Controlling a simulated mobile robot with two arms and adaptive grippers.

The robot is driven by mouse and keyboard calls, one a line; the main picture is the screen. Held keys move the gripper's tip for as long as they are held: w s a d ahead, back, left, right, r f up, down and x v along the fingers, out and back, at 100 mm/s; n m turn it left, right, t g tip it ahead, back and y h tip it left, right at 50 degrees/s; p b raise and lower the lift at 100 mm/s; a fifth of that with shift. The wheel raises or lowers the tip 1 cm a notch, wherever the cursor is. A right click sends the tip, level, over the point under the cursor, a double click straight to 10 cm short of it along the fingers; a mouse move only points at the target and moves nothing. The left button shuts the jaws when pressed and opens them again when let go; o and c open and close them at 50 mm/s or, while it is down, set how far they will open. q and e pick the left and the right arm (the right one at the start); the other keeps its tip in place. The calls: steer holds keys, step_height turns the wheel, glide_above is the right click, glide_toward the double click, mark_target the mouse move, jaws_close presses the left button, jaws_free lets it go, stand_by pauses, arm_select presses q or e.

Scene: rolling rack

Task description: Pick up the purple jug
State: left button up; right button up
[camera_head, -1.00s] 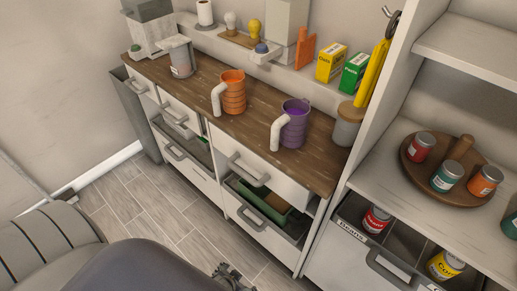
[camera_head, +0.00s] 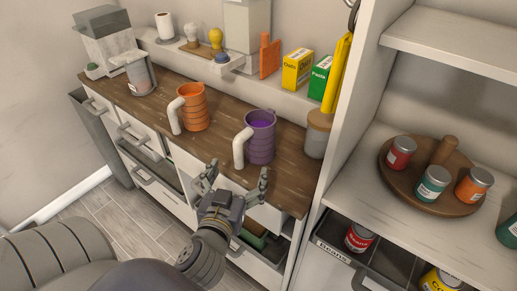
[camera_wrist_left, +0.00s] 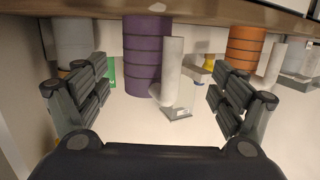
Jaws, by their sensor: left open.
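The purple jug (camera_head: 261,140), ribbed with a white handle on its left, stands upright on the wooden countertop (camera_head: 290,182). My left gripper (camera_head: 236,174) is open and empty in front of the jug, at the counter's front edge, its fingers pointing toward it. In the left wrist view, which looks upside down, the purple jug (camera_wrist_left: 143,60) shows beyond and between the spread fingers of the gripper (camera_wrist_left: 160,85), apart from them. My right gripper is not in view.
An orange jug (camera_head: 194,108) stands left of the purple one. A lidded jar (camera_head: 318,135) stands to its right by the shelf unit. A ledge behind holds a yellow box (camera_head: 297,70) and a green box (camera_head: 320,78). Drawers below are partly open.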

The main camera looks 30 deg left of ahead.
mark_target(256, 138)
arm_select(q)
steer(key=shift+t, duration=0.9)
steer(key=w+r, duration=0.1)
steer(key=w, duration=0.1)
steer(key=w+r+p, duration=0.2)
steer(key=w, duration=0.1)
steer(key=shift+w+a+r, duration=0.1)
steer(key=shift+w, duration=0.4)
steer(key=shift+w+a+r+m+p, duration=0.2)
steer(key=shift+w+m+p, duration=0.1)
steer(key=shift+w+p, duration=0.25)
steer(key=p+x, duration=0.1)
steer(key=x, duration=0.2)
steer(key=shift+w+f, duration=0.15)
steer(key=shift+w, duration=0.1)
steer(key=shift+w+a+f, duration=0.1)
steer(key=shift+w+a, duration=0.05)
steer(key=shift+w, duration=0.2)
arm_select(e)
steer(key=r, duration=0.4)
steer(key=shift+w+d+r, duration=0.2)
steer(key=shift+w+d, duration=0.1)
arm_select(q)
steer(key=shift+s, duration=0.1)
